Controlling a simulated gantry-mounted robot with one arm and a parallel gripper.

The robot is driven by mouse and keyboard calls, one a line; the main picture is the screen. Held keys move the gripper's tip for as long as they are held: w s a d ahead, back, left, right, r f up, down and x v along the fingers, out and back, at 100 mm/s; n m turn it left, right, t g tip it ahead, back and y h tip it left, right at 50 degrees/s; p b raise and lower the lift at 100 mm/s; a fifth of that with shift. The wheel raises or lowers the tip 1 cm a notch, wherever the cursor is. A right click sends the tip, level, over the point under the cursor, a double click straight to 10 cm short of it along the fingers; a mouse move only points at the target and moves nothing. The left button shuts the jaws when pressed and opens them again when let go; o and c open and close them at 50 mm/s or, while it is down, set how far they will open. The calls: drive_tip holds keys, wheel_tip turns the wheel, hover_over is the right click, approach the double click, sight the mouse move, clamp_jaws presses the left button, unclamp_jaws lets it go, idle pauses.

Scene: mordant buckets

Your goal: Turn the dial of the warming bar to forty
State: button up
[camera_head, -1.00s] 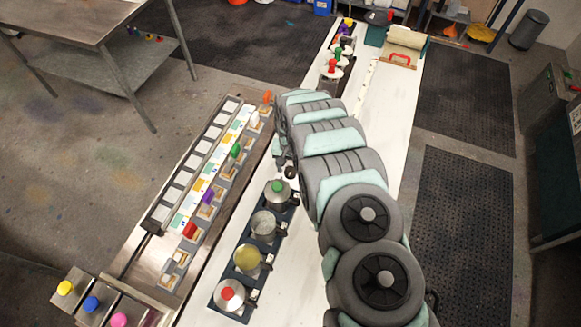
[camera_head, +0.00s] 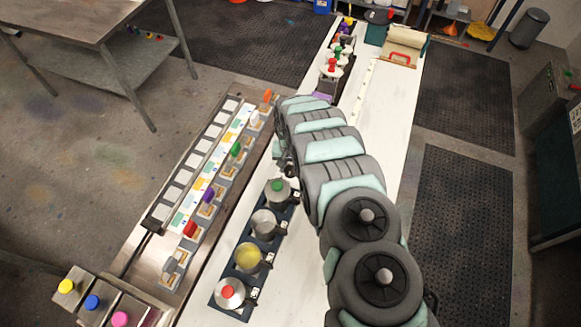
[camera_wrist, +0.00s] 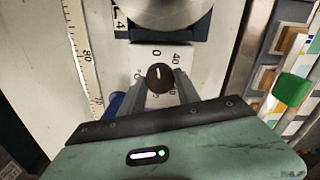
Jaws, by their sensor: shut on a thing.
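The dial (camera_wrist: 160,78) of the warming bar is a round black knob with a white pointer line, on a pale plate with printed figures. In the wrist view the line points up towards a "0", with "40" to its upper right. My gripper (camera_wrist: 158,88) is shut on the dial, one finger on each side. The warming bar (camera_head: 243,300) is a dark strip with several metal pots standing on it in the head view. My arm hides the dial and my fingertips there.
A metal pot (camera_wrist: 165,8) stands just beyond the dial. A rack with coloured knobs, including a green one (camera_wrist: 291,89), lies alongside. A white ruler strip (camera_wrist: 80,50) runs along the other side.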

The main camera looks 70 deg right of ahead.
clamp_jaws()
drive_tip(key=shift+f, duration=0.1)
drive_tip(key=shift+w+a+m+b, duration=0.1)
drive_tip(key=shift+m+b, duration=0.2)
drive_tip(key=shift+m, duration=0.2)
drive_tip(key=shift+m+b, duration=0.5)
drive_tip(key=shift+m, duration=0.6)
drive_tip(key=m+b, duration=0.1)
drive_tip(key=m, duration=0.3)
drive_tip(key=shift+m+b, duration=0.55)
drive_tip(key=shift+m, duration=0.75)
